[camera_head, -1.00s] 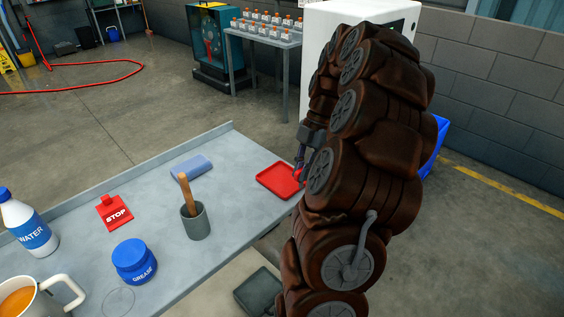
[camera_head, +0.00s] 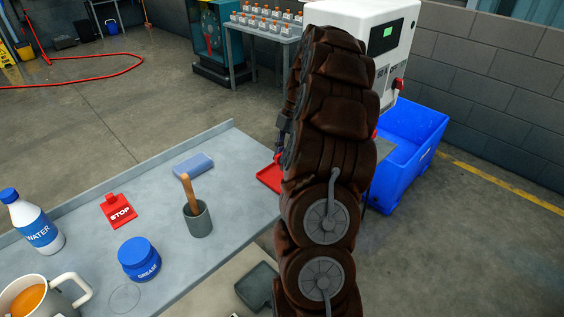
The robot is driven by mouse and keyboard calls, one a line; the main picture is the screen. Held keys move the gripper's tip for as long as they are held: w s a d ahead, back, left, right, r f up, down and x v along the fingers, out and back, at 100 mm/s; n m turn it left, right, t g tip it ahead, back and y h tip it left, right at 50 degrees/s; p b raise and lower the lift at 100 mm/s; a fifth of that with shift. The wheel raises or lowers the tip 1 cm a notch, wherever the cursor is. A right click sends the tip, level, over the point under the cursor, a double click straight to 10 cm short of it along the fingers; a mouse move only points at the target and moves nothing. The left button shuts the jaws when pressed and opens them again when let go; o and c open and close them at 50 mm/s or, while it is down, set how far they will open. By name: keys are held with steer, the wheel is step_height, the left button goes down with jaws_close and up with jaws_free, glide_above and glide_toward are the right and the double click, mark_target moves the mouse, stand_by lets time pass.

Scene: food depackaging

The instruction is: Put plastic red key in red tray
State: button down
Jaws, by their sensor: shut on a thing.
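The red tray (camera_head: 267,177) lies at the right end of the grey table, mostly hidden behind my brown arm. My gripper (camera_head: 281,149) shows only as a dark sliver at the arm's left edge, just above the tray. A small red piece (camera_head: 277,157) shows at its tip; it looks like the plastic red key, shut in the jaws. Its full shape and its height over the tray are hidden. A red tag marked STOP (camera_head: 119,211) lies at the left of the table.
A blue sponge (camera_head: 193,166), a grey cup with a wooden handle (camera_head: 198,220), a grease jar (camera_head: 139,259), a water bottle (camera_head: 38,228) and a mug (camera_head: 38,298) stand on the table. A blue bin (camera_head: 411,150) and a white machine (camera_head: 398,45) stand beyond my arm.

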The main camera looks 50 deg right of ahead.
step_height(320, 180, down, 2)
steer(key=shift+s+f+p, duration=0.15)
steer(key=shift+f+p, duration=0.1)
steer(key=shift+p, duration=0.3)
steer(key=shift+f, duration=0.4)
steer(key=shift+f, duration=0.2)
steer(key=c, duration=1.2)
jaws_free()
steer(key=shift+r, duration=0.1)
steer(key=shift+r, duration=0.2)
steer(key=b+v, duration=0.1)
steer(key=v, duration=1.1)
